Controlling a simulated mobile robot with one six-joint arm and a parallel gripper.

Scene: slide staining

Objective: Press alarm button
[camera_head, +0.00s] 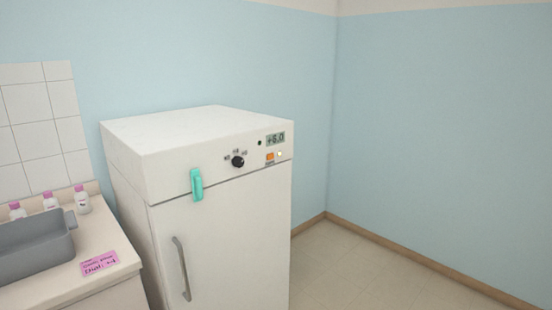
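A white fridge-like cabinet (225,225) stands in the middle of the head view against the blue wall. On the right of its top front panel is a small orange button (270,157), which looks like the alarm button; its label is too small to read. A small bright light (280,154) sits just right of it. A display (275,139) above reads "+6.0". A black knob (238,161) with printed marks is to the left. My gripper is not in view.
A teal latch (196,185) and a grey handle (182,268) are on the cabinet front. At left, a counter holds a grey tray (35,257), several pink-capped bottles (82,200) and a pink note (100,263). The floor (345,268) right of the cabinet is clear.

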